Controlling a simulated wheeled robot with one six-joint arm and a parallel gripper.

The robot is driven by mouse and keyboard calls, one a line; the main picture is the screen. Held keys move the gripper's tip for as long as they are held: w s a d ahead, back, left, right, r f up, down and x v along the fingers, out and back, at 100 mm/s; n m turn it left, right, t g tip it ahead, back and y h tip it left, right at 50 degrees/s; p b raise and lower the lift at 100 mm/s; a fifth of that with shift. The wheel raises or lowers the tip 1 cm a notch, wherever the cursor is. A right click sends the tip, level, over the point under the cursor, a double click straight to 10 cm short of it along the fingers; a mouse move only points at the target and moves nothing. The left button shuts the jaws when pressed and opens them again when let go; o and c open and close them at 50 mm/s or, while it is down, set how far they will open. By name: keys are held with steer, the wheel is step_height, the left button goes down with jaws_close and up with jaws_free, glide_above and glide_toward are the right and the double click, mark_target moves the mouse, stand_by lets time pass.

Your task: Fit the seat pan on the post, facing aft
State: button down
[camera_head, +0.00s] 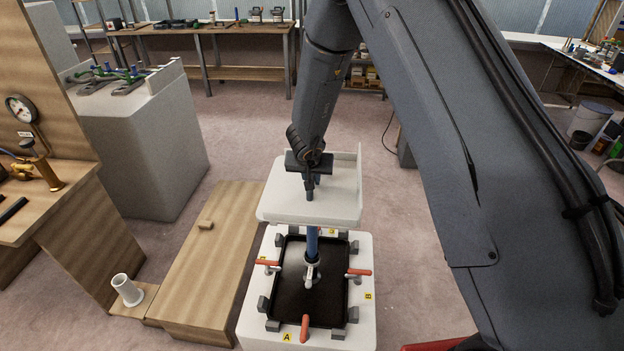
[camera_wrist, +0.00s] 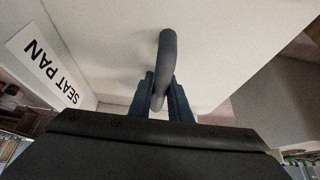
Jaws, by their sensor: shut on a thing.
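The white seat pan (camera_head: 285,206) is a flat slab with a raised lip along its right side in the head view. My gripper (camera_head: 310,190) is shut on the dark loop handle of the pan, shown between the blue fingers in the wrist view (camera_wrist: 160,95). The pan (camera_wrist: 110,55) shows there with a "SEAT PAN" label (camera_wrist: 45,72). The pan looks level above the far end of a white box. A short white tube (camera_head: 127,290), possibly the post, stands on a low wooden ledge at the left, well apart from the pan. The pan's underside is hidden.
The white box (camera_head: 362,300) carries a black panel (camera_head: 290,300) with red-handled clamps and a blue upright (camera_head: 312,243) just below the pan. A wooden bench (camera_head: 205,270) lies between tube and box. A gauge counter stands left. Floor behind is clear.

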mark_target(311, 192)
steer(key=shift+f+b, duration=1.45)
steer(key=shift+b, duration=1.05)
steer(key=shift+f+b, duration=2.45)
steer(key=shift+f, duration=0.25)
steer(key=shift+f, duration=0.25)
steer(key=c, duration=1.6)
jaws_free()
steer(key=shift+o, duration=0.2)
steer(key=shift+s+f, duration=0.1)
steer(key=shift+p+v, duration=0.9)
steer(key=shift+v, duration=3.05)
steer(key=shift+d, duration=0.1)
